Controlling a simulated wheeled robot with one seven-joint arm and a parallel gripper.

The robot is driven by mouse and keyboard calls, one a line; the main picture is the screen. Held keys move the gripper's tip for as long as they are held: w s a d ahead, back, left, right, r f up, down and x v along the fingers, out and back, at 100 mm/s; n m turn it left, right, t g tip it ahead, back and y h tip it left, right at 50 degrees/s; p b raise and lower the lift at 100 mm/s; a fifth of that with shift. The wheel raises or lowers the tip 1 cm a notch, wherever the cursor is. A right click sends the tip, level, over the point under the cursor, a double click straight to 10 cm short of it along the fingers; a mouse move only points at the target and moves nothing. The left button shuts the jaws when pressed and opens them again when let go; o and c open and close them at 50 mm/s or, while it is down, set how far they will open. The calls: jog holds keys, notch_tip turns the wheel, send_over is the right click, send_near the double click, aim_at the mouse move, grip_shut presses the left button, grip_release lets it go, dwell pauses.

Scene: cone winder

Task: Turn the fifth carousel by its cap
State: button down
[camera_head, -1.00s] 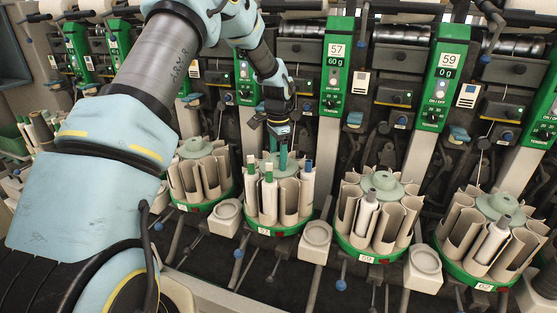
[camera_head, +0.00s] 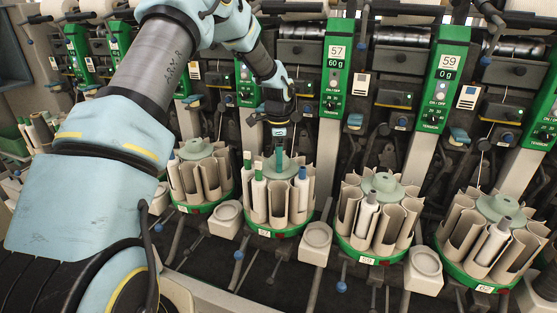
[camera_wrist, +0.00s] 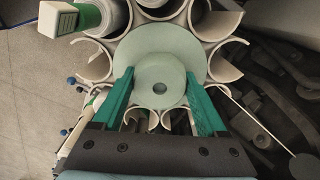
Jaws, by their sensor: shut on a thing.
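The carousel (camera_head: 265,231) under my arm is a ring of beige cups on a green base with a pale green cap (camera_wrist: 160,60) on top. It carries white tubes with green tops (camera_head: 259,190) at its left and a blue-topped white tube (camera_head: 302,190) at its right. My gripper (camera_head: 279,158) points down over its middle. In the wrist view, its green fingers (camera_wrist: 160,78) stand on both sides of the cap's raised round disc and are shut on it. The far contact edges are partly hidden.
Other carousels stand close on the left (camera_head: 200,207) and on the right (camera_head: 372,257). Pale square blocks with round dishes (camera_head: 316,236) sit between them. The winder's green-fronted units (camera_head: 336,80) rise behind.

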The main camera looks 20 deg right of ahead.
grip_release()
jog(key=shift+r, duration=0.15)
notch_tip(320, 180, up, 11)
jog(key=b, duration=0.2)
jog(key=shift+f+b, duration=0.2)
jog(key=shift+b, duration=0.2)
